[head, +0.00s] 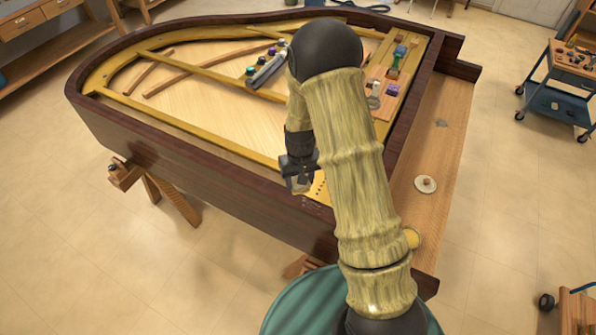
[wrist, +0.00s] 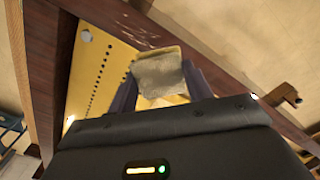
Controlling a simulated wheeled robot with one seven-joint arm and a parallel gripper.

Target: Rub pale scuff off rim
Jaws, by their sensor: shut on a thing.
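My gripper (head: 298,188) hangs at the near right part of the piano case, by the dark brown rim (head: 190,133). In the wrist view, my gripper (wrist: 160,80) is shut on a greyish-beige pad (wrist: 158,72), one dark finger on each side. The rim (wrist: 225,68) runs diagonally behind the pad. Pale scuff marks (wrist: 141,30) show on the rim just beyond the pad's far edge. I cannot tell whether the pad touches the rim. In the head view the pad is small and the scuff is hard to make out beside my gripper.
A yellow-gold plate (wrist: 98,72) with rows of holes lies inside the rim. Small tools and coloured blocks (head: 393,75) sit at the case's right. A round pale disc (head: 426,184) lies on the wooden ledge (head: 437,130). A trestle (head: 165,190) supports the case.

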